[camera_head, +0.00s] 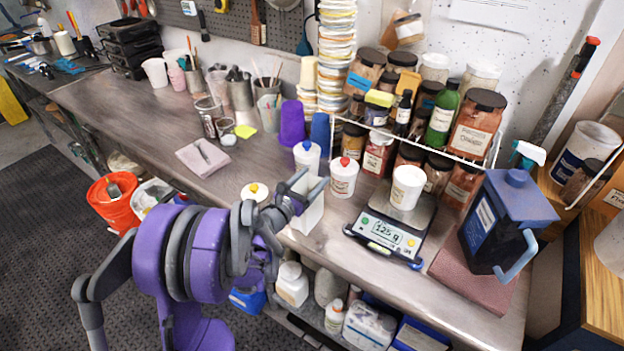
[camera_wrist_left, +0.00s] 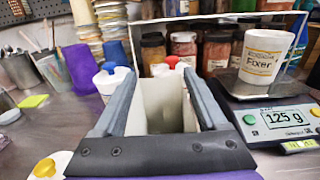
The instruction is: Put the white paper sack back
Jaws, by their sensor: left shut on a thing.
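The white paper sack (camera_head: 312,212) is near the front edge of the bench, left of the scale. My left gripper (camera_head: 298,188) is shut on its upper part. In the left wrist view the sack (camera_wrist_left: 156,105) stands upright between the two fingers, its open top facing the camera. I cannot tell whether its base touches the bench. My right gripper is not in view.
The scale (camera_head: 388,236) reads 125 g and bears a white Fixer cup (camera_head: 407,187). A wire rack of jars (camera_head: 440,150) is farther back. A blue jug (camera_head: 497,225) stands at right.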

